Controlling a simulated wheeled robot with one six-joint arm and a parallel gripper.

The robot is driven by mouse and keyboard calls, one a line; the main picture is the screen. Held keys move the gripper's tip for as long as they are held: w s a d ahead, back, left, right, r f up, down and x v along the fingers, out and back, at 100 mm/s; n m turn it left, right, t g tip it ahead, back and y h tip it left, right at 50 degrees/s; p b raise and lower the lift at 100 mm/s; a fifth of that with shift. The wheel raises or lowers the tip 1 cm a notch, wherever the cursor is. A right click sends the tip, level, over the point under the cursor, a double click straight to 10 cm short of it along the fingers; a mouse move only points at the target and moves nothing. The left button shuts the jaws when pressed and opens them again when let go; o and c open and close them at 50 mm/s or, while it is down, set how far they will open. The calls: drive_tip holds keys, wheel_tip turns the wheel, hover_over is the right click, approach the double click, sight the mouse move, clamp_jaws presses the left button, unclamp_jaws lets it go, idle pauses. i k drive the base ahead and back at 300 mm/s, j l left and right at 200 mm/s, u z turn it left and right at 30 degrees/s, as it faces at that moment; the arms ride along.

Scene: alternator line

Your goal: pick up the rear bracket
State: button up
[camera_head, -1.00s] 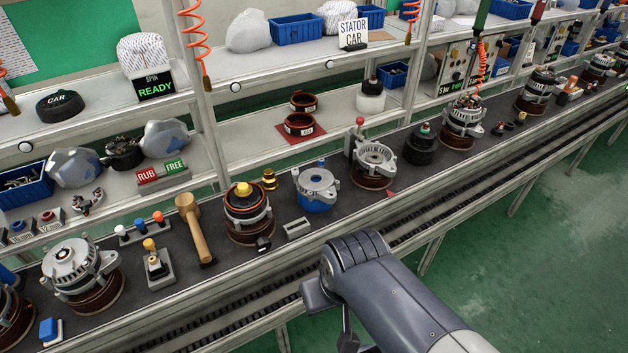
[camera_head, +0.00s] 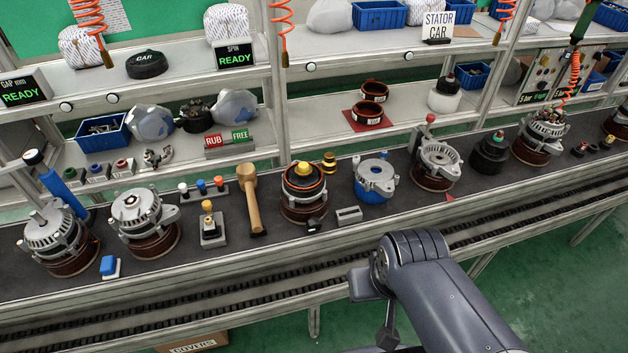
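Several silver, finned alternator brackets stand in a row on the dark bench top, and I cannot tell for sure which is the rear bracket. One light silver bracket (camera_head: 376,174) sits on a blue round base right of centre. Another silver bracket (camera_head: 437,155) sits on a brown base to its right. My grey arm rises at the lower right, in front of the bench.
A wooden mallet (camera_head: 252,202), a stator assembly with a yellow top (camera_head: 303,190) and a small grey block (camera_head: 349,215) stand among the brackets. Shelf posts rise behind the bench. A conveyor track (camera_head: 250,294) runs along its front. Green floor lies open at the lower right.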

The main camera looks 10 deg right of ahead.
sight(385, 184)
drive_tip(key=i+l+z, duration=0.15)
drive_tip(key=z, duration=0.35)
drive_tip(key=i+z, duration=0.3)
drive_tip(key=z, duration=0.15)
drive_tip(key=i+z, duration=0.25)
drive_tip(key=z, duration=0.25)
